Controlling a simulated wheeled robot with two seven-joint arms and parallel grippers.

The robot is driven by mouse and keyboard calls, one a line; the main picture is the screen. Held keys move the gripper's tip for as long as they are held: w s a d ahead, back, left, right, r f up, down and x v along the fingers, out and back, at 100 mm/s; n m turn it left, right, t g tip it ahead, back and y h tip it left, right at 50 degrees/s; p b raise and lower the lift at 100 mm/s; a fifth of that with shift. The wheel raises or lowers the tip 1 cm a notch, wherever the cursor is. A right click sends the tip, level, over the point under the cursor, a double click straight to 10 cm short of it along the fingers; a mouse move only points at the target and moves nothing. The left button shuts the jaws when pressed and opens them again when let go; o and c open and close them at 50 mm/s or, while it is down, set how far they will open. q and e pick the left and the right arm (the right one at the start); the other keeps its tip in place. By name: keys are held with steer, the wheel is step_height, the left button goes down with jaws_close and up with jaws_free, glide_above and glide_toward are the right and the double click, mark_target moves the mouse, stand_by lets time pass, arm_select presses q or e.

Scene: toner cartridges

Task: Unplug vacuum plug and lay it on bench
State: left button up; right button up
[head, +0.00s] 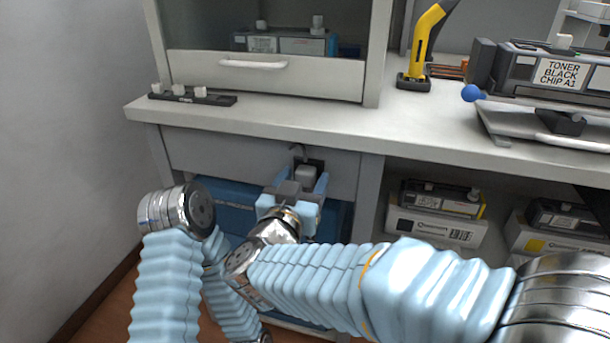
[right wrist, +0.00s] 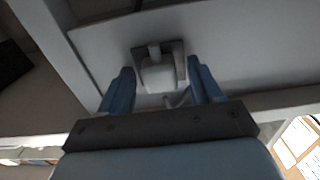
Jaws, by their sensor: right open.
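The vacuum plug (head: 307,172) is a light grey block seated in a dark socket plate (head: 318,163) on the panel under the bench (head: 290,124). The right wrist view shows the plug (right wrist: 158,77) in front of its plate (right wrist: 176,47), with a short piece of grey cord (right wrist: 178,98) beside it. My right gripper (head: 303,178) is open, its blue fingers on either side of the plug; in the wrist view (right wrist: 160,70) gaps show between plug and fingers. My left arm is folded at the lower left, and its gripper does not show.
A yellow-black tool (head: 427,45), a blue ball (head: 471,93) and a toner cartridge (head: 560,72) are to the right. The bench's front middle is clear. Boxes (head: 436,228) fill the shelf below.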

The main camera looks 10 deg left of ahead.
steer(key=shift+c, duration=0.3)
jaws_close()
steer(key=s+p, duration=0.1)
steer(key=s, duration=0.5)
stand_by(1.3)
steer(key=shift+a, duration=0.1)
